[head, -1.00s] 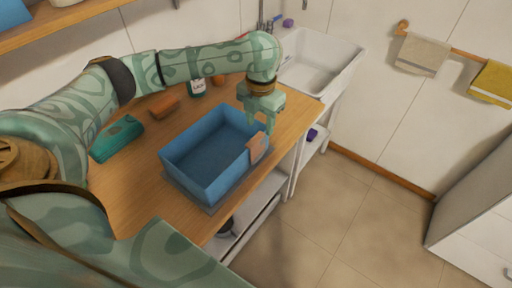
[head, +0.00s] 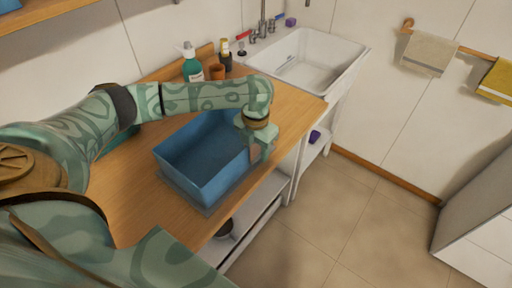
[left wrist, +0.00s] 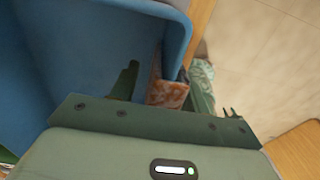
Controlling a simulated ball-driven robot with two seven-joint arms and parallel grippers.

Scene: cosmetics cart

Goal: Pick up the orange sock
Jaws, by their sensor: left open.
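The orange sock (left wrist: 168,93) has a pale pattern and hangs over the rim of the blue bin (head: 185,168). In the head view the sock (head: 256,153) is mostly hidden by my left gripper (head: 262,152). My left gripper is open and points down at the bin's right rim. In the left wrist view, one finger (left wrist: 125,80) is on the bin's inner side and the other (left wrist: 201,88) is outside it, with the sock between them. Whether either finger touches the sock cannot be told. My right gripper is not in view.
The bin stands on a wooden counter (head: 130,212). A pump bottle (head: 192,68), an orange cup (head: 217,72) and a dark bottle (head: 226,60) stand behind my left arm. A white sink (head: 310,62) lies beyond. The floor to the right is clear.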

